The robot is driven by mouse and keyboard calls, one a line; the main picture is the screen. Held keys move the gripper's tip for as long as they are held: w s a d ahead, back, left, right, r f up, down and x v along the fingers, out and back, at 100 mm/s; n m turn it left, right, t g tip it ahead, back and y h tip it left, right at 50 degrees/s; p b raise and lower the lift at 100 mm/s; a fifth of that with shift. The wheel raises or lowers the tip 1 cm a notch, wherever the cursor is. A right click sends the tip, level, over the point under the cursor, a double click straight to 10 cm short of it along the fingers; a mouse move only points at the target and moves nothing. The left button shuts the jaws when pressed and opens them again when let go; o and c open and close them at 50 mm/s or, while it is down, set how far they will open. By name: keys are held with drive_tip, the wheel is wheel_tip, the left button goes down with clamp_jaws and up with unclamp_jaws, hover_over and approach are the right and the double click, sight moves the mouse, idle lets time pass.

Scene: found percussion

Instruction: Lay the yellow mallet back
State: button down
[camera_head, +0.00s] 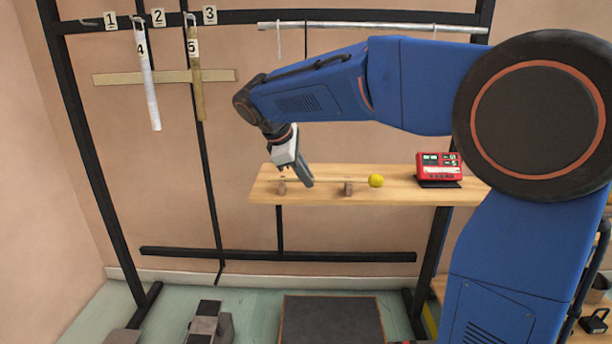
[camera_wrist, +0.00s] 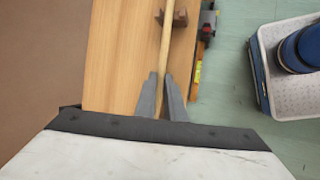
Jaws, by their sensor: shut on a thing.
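The yellow mallet has a round yellow head (camera_head: 376,181) at the right end of a thin wooden stick. Its stick (camera_head: 328,181) lies level across two small wooden rests, a left rest (camera_head: 282,188) and a right rest (camera_head: 348,188), on the wooden shelf (camera_head: 400,194). My gripper (camera_head: 308,184) is at the stick between the two rests, near the left one. In the wrist view my gripper (camera_wrist: 167,85) is shut on the stick (camera_wrist: 166,45), which runs up over one wooden rest (camera_wrist: 180,18). The mallet's head is out of the wrist view.
A red device (camera_head: 439,167) stands on the shelf right of the mallet. Hanging tubes, one white (camera_head: 147,90) and one tan (camera_head: 196,85), are on the rack at left. The wrist view shows a white tray (camera_wrist: 290,95) with a blue object (camera_wrist: 303,48) at lower level.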

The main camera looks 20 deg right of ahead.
drive_tip(key=shift+f, duration=0.15)
drive_tip(key=c, duration=1.8)
unclamp_jaws()
drive_tip(key=shift+o, duration=0.2)
drive_tip(key=v, duration=1.7)
drive_tip(key=shift+a, duration=0.15)
drive_tip(key=s+d+f+m+y, duration=0.2)
drive_tip(key=s+d+f+m, duration=0.2)
drive_tip(key=s+f, duration=0.5)
drive_tip(key=s+d+f+m+t+y, duration=0.1)
drive_tip(key=s+d+f+m, duration=0.4)
drive_tip(key=s+f, duration=0.4)
drive_tip(key=s+d+f+m+t+y, duration=0.1)
drive_tip(key=s+d+f+m, duration=0.3)
drive_tip(key=s+f, duration=0.5)
drive_tip(key=shift+s+d+f+m+y, duration=0.3)
drive_tip(key=shift+s+d+y, duration=0.5)
drive_tip(key=shift+s+d, duration=0.4)
